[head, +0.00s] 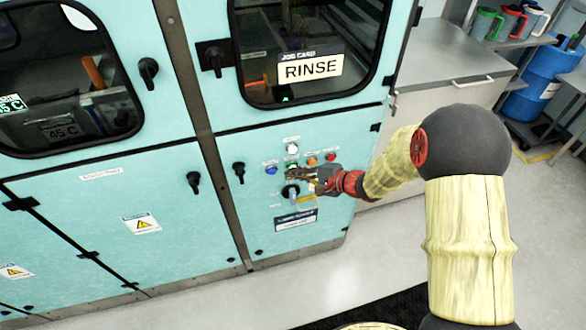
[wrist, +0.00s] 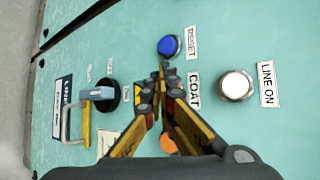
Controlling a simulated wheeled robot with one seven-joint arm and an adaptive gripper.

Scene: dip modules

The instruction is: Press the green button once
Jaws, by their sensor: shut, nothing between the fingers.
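The green button (head: 292,164) is on the control panel of the teal cabinet, between a blue and an orange button in the head view. In the wrist view it is hidden behind my fingers, by the COAT label (wrist: 194,90). My gripper (head: 293,174) reaches in from the right, its fingertips close to the green button. In the wrist view my gripper (wrist: 164,70) is shut with nothing between the fingertips. I cannot tell whether the tips touch the button.
The blue RESET button (wrist: 168,46), white LINE ON button (wrist: 236,85) and orange button (wrist: 168,144) are close around the fingers. A black rotary switch (wrist: 104,95) and a padlock (wrist: 75,128) stick out nearby. A red button (head: 331,157) ends the row.

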